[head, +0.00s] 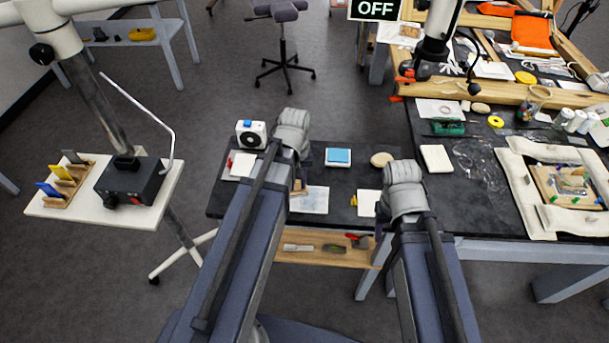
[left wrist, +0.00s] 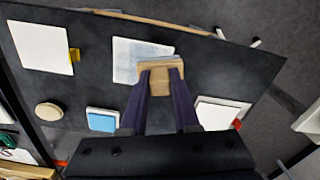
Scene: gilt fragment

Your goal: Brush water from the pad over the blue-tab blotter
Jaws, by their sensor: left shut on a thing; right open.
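My left gripper (left wrist: 161,78) is shut on a wooden brush (left wrist: 159,62), a pale block held across the fingertips. The brush is over the near edge of a pale, blue-mottled blotter (left wrist: 129,52); I cannot tell whether it touches. This blotter (head: 312,203) lies mid-table in the head view, and its tab is hidden. The blue water pad (left wrist: 102,121) sits in a white tray, also seen in the head view (head: 338,155). My right gripper (head: 404,190) is empty near the table's front edge, its fingers mostly hidden by its own arm.
A yellow-tab blotter (left wrist: 43,47) and a red-tab blotter (left wrist: 222,112) lie to either side. A round wooden disc (left wrist: 48,111) is by the pad. A white device (head: 251,134) stands at the table's back left. A tool shelf (head: 325,249) juts below the front edge.

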